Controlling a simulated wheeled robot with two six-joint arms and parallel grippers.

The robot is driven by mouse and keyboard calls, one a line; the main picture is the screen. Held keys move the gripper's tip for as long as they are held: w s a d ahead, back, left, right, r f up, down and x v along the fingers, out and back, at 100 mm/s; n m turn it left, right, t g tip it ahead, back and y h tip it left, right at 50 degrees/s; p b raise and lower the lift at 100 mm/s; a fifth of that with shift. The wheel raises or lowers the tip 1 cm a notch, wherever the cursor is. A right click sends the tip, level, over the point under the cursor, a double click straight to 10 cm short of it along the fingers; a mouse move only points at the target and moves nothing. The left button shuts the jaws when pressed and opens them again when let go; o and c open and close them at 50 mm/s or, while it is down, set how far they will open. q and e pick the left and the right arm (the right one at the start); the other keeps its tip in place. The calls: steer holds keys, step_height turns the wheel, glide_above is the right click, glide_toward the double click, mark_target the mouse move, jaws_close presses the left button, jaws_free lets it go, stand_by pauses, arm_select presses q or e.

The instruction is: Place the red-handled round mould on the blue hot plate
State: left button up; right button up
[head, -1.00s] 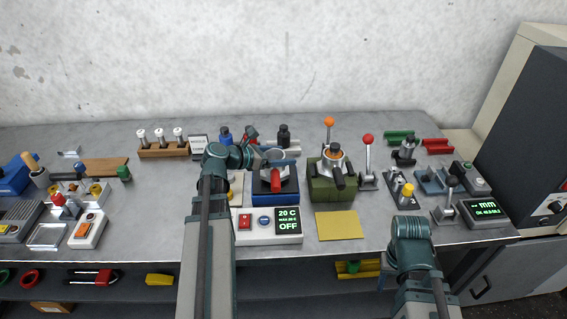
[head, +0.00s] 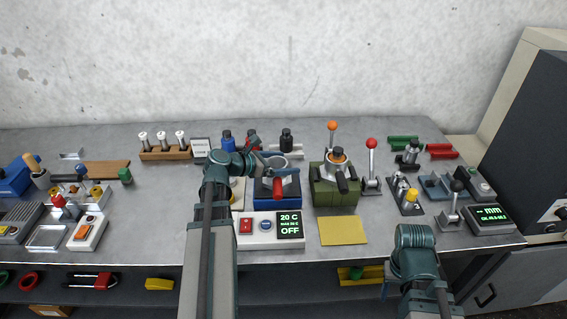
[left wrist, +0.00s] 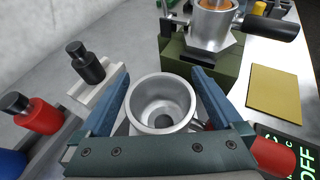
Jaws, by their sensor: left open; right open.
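The round mould (head: 275,163) is a grey metal cup with a red handle (head: 280,187) pointing toward the front. It sits over the blue hot plate (head: 264,197), behind the white control box, whose display reads 20 C and OFF. My left gripper (left wrist: 160,80) is open, with one blue finger on each side of the mould's cup (left wrist: 162,104). Any finger contact is unclear. The red handle (left wrist: 273,156) shows at the right in the left wrist view, partly hidden by the gripper. My right arm is at the lower right; its jaws are hidden.
A green block (head: 336,193) with a black-handled metal pot (head: 337,165) stands right of the hot plate. A yellow pad (head: 343,231) lies in front of it. Bottles, including a dark one (head: 286,140), stand behind. Lever tools (head: 372,165) fill the right side.

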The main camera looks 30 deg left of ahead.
arm_select(q)
steer(key=p+v, duration=0.4)
steer(key=v, duration=0.8)
